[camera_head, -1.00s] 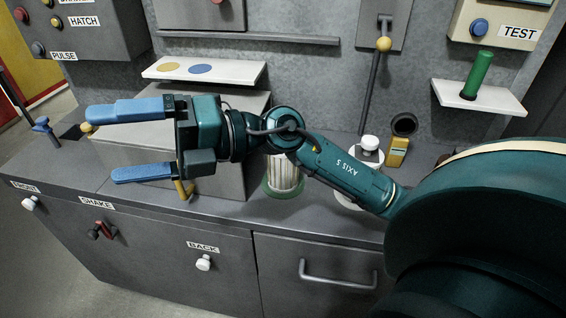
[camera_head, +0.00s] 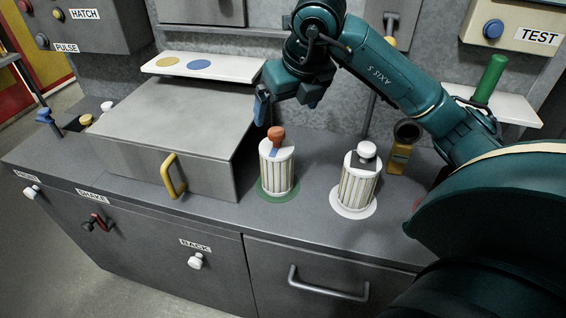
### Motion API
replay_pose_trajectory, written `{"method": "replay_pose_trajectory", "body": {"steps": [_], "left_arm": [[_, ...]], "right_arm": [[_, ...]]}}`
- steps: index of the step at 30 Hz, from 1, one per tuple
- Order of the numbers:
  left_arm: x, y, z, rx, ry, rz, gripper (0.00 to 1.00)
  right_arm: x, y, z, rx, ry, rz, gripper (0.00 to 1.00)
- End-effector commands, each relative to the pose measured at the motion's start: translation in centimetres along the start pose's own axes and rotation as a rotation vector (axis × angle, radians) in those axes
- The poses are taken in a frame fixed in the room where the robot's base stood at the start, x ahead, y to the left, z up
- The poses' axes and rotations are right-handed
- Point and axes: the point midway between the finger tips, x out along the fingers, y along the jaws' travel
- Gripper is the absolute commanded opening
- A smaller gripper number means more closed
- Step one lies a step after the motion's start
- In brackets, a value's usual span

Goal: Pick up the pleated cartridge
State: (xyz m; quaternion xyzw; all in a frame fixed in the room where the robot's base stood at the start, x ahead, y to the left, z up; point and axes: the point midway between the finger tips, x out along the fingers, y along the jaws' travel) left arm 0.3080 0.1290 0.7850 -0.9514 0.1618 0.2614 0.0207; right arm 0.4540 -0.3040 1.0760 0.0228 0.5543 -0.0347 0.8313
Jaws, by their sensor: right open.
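A pleated cartridge (camera_head: 276,175) with a white cap and an orange knob stands upright on a green round base on the counter. A second pleated cartridge (camera_head: 358,188) with a white cap and a dark and white knob stands upright on a white round base to its right. My right gripper (camera_head: 286,103) is open, with blue fingers pointing down, above and behind the orange-knobbed cartridge. It looks empty and apart from the knob. My left gripper is not in view.
A grey box (camera_head: 170,125) with a yellow handle stands left of the cartridges. A yellow device (camera_head: 399,160) with a dark round top is behind the right cartridge. A white shelf (camera_head: 232,69) with two coloured discs is on the back wall. Counter (camera_head: 310,212) between the cartridges is clear.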

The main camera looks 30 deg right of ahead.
Motion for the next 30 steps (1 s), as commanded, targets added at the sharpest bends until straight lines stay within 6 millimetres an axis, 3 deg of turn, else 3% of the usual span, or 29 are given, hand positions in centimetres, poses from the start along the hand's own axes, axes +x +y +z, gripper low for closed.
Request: {"method": "replay_pose_trajectory", "body": {"steps": [9,17,24,30], "left_arm": [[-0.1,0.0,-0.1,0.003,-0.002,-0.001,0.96],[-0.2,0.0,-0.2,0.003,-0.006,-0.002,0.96],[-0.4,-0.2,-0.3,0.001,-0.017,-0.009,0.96],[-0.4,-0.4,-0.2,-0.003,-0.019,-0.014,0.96]], "right_arm": [[5.8,0.1,-0.1,-0.002,0.005,0.003,0.96],[7.8,0.2,-0.1,-0.003,0.006,0.003,0.96],[11.3,0.3,0.1,-0.003,0.005,0.003,0.96],[12.2,0.3,0.1,-0.004,0.002,0.002,0.96]]}}
